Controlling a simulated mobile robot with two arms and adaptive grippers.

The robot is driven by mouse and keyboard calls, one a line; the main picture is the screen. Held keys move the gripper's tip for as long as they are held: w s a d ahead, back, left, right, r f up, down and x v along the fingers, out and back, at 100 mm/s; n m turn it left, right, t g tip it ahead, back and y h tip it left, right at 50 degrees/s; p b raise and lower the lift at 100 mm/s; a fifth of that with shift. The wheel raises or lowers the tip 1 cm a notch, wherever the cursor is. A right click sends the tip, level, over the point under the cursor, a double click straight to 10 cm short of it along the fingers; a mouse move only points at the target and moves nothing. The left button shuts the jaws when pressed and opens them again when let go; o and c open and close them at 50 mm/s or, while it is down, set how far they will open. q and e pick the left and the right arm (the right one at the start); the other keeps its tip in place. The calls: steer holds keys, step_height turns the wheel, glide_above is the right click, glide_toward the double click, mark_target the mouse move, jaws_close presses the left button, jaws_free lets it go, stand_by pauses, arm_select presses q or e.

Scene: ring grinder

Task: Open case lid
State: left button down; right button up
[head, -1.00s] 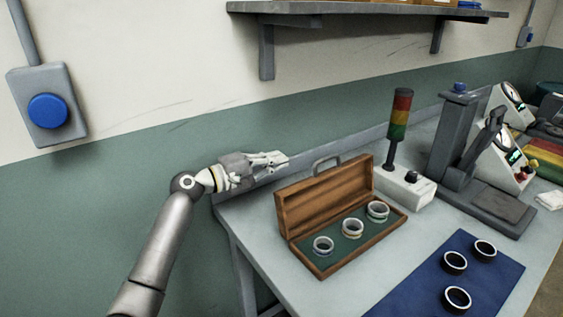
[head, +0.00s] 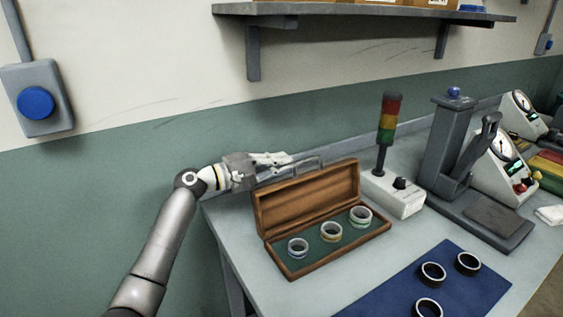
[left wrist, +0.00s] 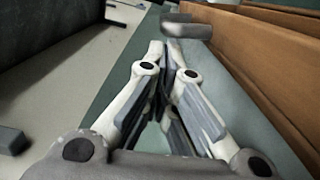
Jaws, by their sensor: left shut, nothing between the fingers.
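The wooden case (head: 330,246) stands on the bench with its lid (head: 307,198) raised upright at the back. Several pale rings, one of them the middle ring (head: 331,231), sit in its green-lined base. The lid's grey handle (head: 305,166) sticks up from its top edge. My left gripper (head: 288,159) is shut and empty, just behind the lid's upper left corner. In the left wrist view the shut fingers (left wrist: 168,60) point along the lid's outside (left wrist: 262,50), close to the handle (left wrist: 188,26). I cannot tell whether they touch it. My right gripper is out of view.
A blue mat (head: 432,285) with dark rings lies at the front right. A signal tower (head: 388,120) stands on its box to the right of the case, beside a grey press (head: 460,150). A shelf (head: 360,12) hangs on the wall above.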

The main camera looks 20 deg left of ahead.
mark_target(292, 181)
arm_select(q)
steer(key=s+d+r+m, duration=0.1)
steer(key=s+d+m, duration=0.1)
steer(key=s+d+r+m, duration=0.1)
steer(key=s+d, duration=0.1)
steer(key=shift+r+m, duration=0.15)
steer(key=shift+m, duration=0.25)
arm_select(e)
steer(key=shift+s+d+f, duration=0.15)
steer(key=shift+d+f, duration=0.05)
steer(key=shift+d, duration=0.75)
arm_select(q)
steer(key=shift+d, duration=0.1)
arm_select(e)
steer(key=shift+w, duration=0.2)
